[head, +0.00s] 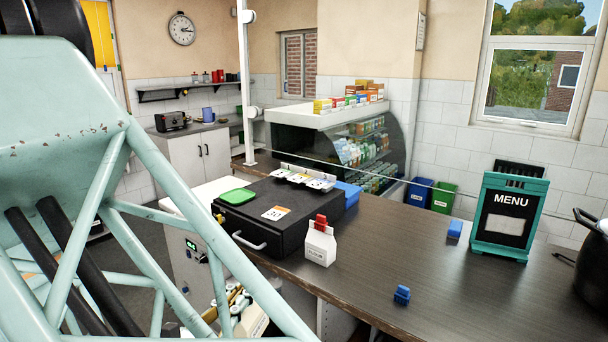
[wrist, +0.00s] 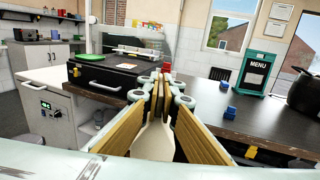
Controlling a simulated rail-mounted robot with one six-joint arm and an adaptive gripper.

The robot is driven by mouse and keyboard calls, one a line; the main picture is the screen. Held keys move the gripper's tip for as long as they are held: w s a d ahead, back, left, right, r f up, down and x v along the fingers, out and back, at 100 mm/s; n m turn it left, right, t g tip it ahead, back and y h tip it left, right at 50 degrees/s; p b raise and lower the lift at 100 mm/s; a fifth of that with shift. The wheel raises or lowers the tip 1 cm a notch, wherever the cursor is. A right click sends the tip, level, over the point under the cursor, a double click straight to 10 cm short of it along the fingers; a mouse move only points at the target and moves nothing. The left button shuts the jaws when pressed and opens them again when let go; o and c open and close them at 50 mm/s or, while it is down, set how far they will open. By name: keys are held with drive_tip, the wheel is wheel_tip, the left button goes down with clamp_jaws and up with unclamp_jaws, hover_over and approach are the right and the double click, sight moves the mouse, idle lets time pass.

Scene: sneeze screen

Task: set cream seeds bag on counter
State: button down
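In the wrist view my gripper (wrist: 160,82) points forward, its brown-sided fingers close together at the tips. A plain cream shape (wrist: 155,142), which looks like the cream seeds bag, sits between the fingers. It is narrow towards the tips and wider near me; its lower part and any label are hidden. In the head view my gripper (head: 238,302) shows partly behind my pale green arm frame, low in front of the counter (head: 400,240). The counter top is dark wood.
A white carton-like bag (head: 320,247) with a red top stands by the counter's front edge. Left of it is a black box (head: 262,222). Blue blocks (head: 402,295), a menu board (head: 508,215) and a dark pot (head: 592,262) stand to the right. Bare counter lies between them.

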drive_tip(key=w+d+r+p, duration=0.1)
drive_tip(key=w+d+p, duration=0.2)
drive_tip(key=w+d, duration=1.25)
drive_tip(key=w+d+p, duration=0.1)
drive_tip(key=w+d, duration=0.1)
drive_tip(key=d, duration=0.4)
drive_tip(key=w+d+p, duration=0.1)
drive_tip(key=w+d, duration=0.2)
drive_tip(key=d, duration=0.3)
drive_tip(key=w+d+y+p, duration=0.1)
drive_tip(key=w+d, duration=0.2)
drive_tip(key=d, duration=0.3)
drive_tip(key=shift+d+f+n, duration=0.35)
drive_tip(key=shift+d+n, duration=0.05)
drive_tip(key=shift+f+b, duration=2.5)
drive_tip(key=shift+b, duration=0.05)
drive_tip(key=shift+r, duration=0.1)
